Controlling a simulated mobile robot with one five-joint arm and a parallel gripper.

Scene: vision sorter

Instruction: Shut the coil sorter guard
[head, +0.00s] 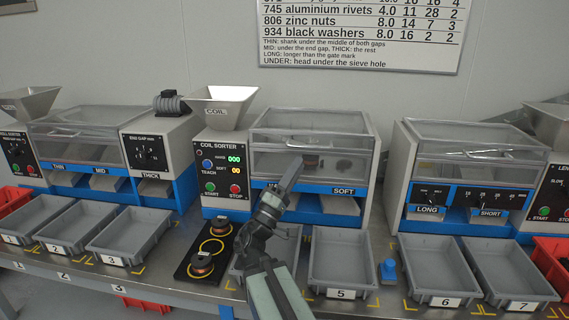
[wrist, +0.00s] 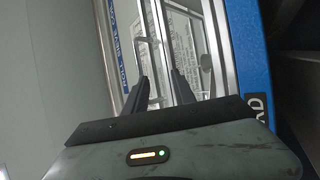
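The coil sorter (head: 217,160) stands in the middle of the bench, with a clear framed guard (head: 310,122) over its right part. The guard's front pane lies over the opening above the blue chute front; I cannot tell whether it is fully closed. My gripper (head: 297,165) is in front of this pane and hides part of it. In the wrist view, my two dark fingers (wrist: 161,76) are apart, with nothing clearly held between them. A metal handle bar (wrist: 149,42) on the guard shows just beyond the fingertips; I cannot tell whether they touch it.
Grey trays, including tray 5 (head: 342,262), line the bench front. A blue object (head: 388,270) lies between trays 5 and 6. Other sorters stand at both sides, and a hopper (head: 218,105) tops the coil sorter.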

